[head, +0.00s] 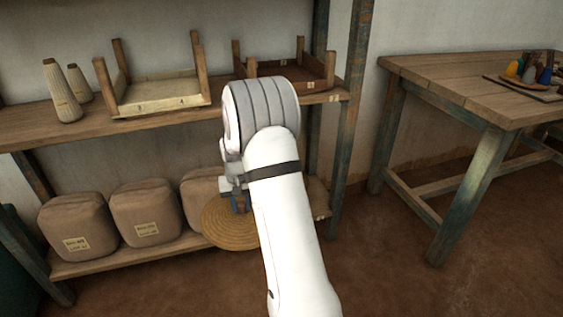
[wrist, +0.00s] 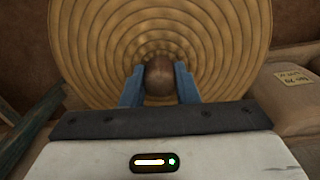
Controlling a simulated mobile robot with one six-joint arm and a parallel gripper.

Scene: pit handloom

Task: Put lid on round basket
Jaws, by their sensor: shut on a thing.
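The lid is a round, tan, coiled woven disc with a dark brown knob. It shows in the head view (head: 218,226) at the right end of the lower shelf, and fills the top of the wrist view (wrist: 100,40). My gripper (head: 240,203) is shut on the lid's knob, with a blue finger on each side of it in the wrist view (wrist: 160,82). My arm covers the lid's right part in the head view. I cannot make out the round basket; whether it is under the lid is hidden.
Several wrapped bales, one at the left (head: 77,226), sit on the lower shelf (head: 130,255). The upper shelf (head: 150,122) holds cones (head: 62,92) and a wooden frame tray (head: 160,92). A shelf post (head: 350,110) and wooden table (head: 480,85) stand right. Floor between them is clear.

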